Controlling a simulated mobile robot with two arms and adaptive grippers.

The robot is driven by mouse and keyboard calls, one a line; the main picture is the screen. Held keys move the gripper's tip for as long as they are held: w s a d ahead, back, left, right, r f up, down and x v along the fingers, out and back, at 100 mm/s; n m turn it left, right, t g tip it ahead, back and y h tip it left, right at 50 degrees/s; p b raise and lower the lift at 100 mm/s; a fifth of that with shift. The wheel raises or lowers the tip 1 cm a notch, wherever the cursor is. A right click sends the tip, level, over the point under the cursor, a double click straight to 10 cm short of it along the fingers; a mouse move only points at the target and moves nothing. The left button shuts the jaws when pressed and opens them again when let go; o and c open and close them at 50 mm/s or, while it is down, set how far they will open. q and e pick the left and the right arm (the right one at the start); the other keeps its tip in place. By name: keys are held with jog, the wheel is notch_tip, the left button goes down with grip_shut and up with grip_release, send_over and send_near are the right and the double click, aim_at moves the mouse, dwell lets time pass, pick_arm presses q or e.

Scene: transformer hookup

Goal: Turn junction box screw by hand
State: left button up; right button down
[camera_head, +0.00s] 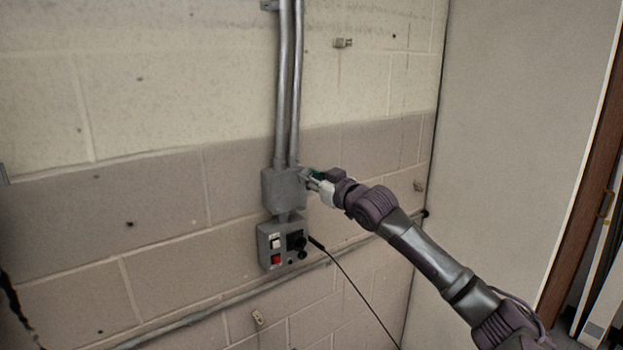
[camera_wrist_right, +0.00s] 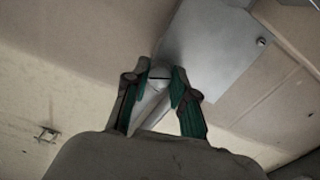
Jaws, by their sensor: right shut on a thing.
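The grey junction box (camera_head: 283,190) is fixed to the block wall at the lower end of two vertical conduits. My right gripper (camera_head: 310,177) reaches in from the right and is at the upper right corner of the box. In the right wrist view, its green-padded fingers (camera_wrist_right: 160,80) are shut on a screw (camera_wrist_right: 159,73) with a dark slot across its head, at a corner of the box's flat cover (camera_wrist_right: 222,48). A second screw (camera_wrist_right: 261,42) shows at another corner, apart from the fingers. In the head view the gripper hides the held screw. My left gripper is not in view.
A grey switch box (camera_head: 283,243) with white and red switches hangs just below the junction box. A black cable (camera_head: 352,285) runs from it down to the right. A sloping conduit (camera_head: 220,303) runs along the wall. A pale panel (camera_head: 510,130) stands at the right.

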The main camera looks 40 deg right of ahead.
jog(key=shift+n+p, duration=0.4)
jog(key=shift+n, duration=1.9)
jog(key=c, duration=0.9)
grip_release()
jog(key=shift+c, duration=0.2)
jog(key=s+a, duration=0.1)
jog(key=s, duration=1.1)
